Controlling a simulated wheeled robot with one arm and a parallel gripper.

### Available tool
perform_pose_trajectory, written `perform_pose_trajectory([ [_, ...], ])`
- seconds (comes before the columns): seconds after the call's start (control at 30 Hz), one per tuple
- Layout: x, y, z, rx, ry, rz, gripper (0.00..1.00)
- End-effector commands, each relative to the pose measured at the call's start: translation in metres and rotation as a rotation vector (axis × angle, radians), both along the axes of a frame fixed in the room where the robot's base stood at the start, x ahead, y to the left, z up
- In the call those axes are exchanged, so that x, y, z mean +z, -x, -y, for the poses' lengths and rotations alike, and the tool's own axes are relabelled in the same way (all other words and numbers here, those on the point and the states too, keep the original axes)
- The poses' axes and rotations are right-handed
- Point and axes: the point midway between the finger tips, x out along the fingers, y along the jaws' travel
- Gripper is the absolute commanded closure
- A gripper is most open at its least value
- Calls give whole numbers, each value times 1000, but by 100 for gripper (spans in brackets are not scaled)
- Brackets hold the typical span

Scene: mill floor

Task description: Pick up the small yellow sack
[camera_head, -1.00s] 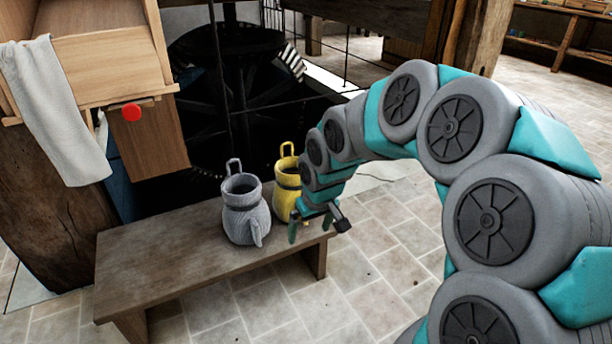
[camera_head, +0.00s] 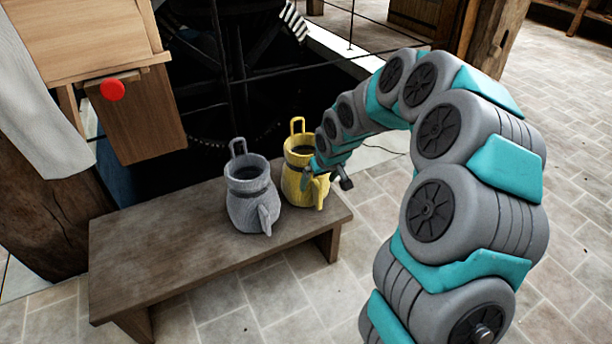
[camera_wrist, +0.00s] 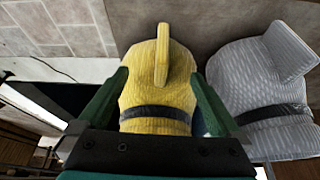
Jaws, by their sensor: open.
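The small yellow sack (camera_head: 297,182) stands upright on the right end of the wooden bench, with a dark band and a loop on top. In the wrist view the yellow sack (camera_wrist: 160,88) lies between the two green fingers of my gripper (camera_wrist: 160,95). In the head view my gripper (camera_head: 325,178) is at the sack's right side, partly in front of it. The fingers are open, one on each side of the sack. I cannot tell whether either finger touches it.
A grey sack (camera_head: 249,196) stands just left of the yellow one and close to a finger in the wrist view. The wooden bench (camera_head: 160,255) is bare on its left. A wooden chute with a red knob (camera_head: 112,90) hangs at the upper left. Dark machinery stands behind.

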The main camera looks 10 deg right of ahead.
Motion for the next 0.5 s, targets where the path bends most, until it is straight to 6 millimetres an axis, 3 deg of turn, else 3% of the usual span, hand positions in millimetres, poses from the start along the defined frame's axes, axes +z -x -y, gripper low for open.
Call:
perform_pose_trajectory([
  [0.2,-28,-10,-4,1,0,-4,0],
  [0.47,-30,-11,-4,1,0,-1,0],
  [0.5,-30,-11,-4,1,1,-1,5],
])
